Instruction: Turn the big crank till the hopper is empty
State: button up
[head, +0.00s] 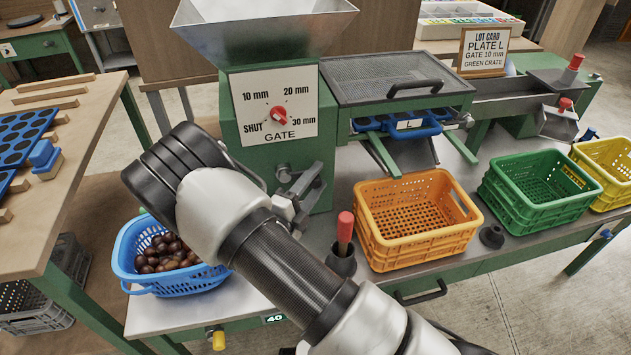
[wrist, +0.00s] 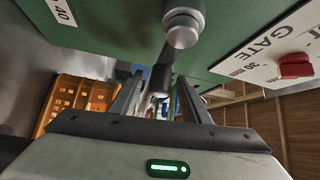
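The metal hopper (head: 265,30) stands on the green machine; its visible inner wall is bare, and its bottom is out of view. The gate dial's red knob (head: 278,116) also shows in the wrist view (wrist: 295,66); I cannot tell its exact setting. The big crank (head: 305,185) sticks out of the machine's front below the dial, partly behind my arm. In the wrist view its round hub (wrist: 183,30) is above my gripper (wrist: 160,88). The fingers are apart, with the crank's dark arm end between them and gaps beside it. I cannot tell whether they touch.
A blue basket (head: 180,283) of brown chestnuts stands left of my arm. An orange crate (head: 415,225), also in the wrist view (wrist: 60,100), and a green crate (head: 540,190) look empty. A red-handled tool (head: 345,235) stands close right of my arm. A lot card (head: 484,52) stands behind.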

grip_shut()
jog(key=shift+p, duration=0.45)
